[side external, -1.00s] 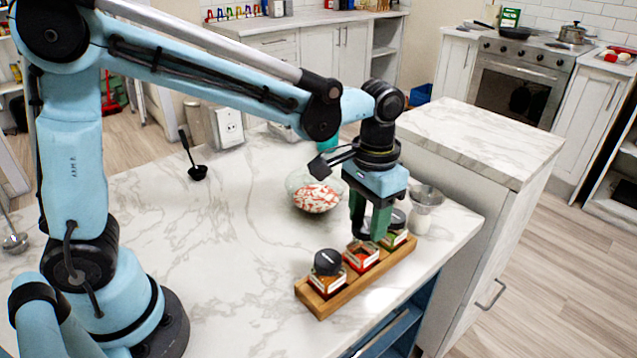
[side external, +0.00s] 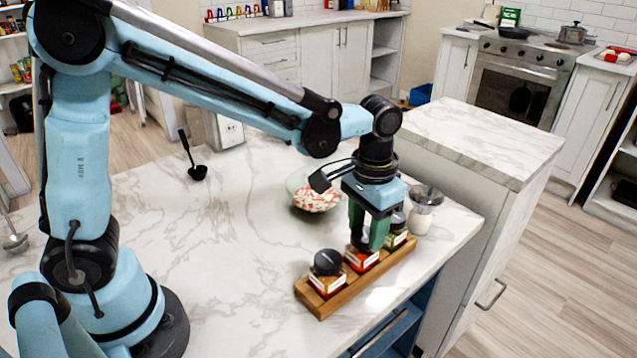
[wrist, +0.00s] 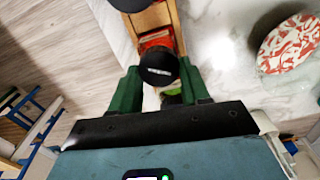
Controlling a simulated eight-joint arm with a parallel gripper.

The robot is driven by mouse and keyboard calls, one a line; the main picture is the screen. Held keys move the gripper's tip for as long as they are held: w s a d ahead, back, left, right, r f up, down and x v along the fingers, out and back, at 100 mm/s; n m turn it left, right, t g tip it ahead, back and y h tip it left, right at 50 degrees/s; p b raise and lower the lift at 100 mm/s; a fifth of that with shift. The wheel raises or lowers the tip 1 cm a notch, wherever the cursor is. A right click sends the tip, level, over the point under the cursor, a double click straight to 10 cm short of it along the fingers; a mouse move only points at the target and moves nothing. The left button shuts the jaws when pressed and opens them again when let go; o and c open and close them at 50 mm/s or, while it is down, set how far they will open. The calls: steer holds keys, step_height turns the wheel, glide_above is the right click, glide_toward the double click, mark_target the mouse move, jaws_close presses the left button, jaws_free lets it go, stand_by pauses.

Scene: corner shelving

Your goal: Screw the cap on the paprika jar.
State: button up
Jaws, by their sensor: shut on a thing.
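The paprika jar (side external: 359,262), with red contents, stands upright in the middle slot of a wooden rack (side external: 321,309). It also shows in the wrist view (wrist: 155,41), partly hidden behind the cap. My gripper (side external: 367,247) points down over this jar. In the wrist view its green fingers (wrist: 158,74) are shut on a round black cap (wrist: 158,65). The cap is at or just above the jar's mouth; I cannot tell whether it touches or is seated. The fingers hide most of the cap in the side view.
A jar with a black cap (side external: 327,263) stands in the rack's left slot, and a green-labelled jar (side external: 396,238) in the right slot, close to my fingers.

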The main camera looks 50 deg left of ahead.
steer(key=shift+f, duration=0.1)
steer(key=m, duration=0.4)
steer(key=shift+d+m, duration=0.1)
steer(key=shift+m, duration=0.2)
steer(key=shift+m, duration=1.1)
steer(key=shift+s+m, duration=0.1)
steer(key=shift+m, duration=1.1)
steer(key=m, duration=0.4)
steer(key=shift+d+m, duration=0.1)
steer(key=shift+m, duration=0.2)
steer(key=o, duration=1.1)
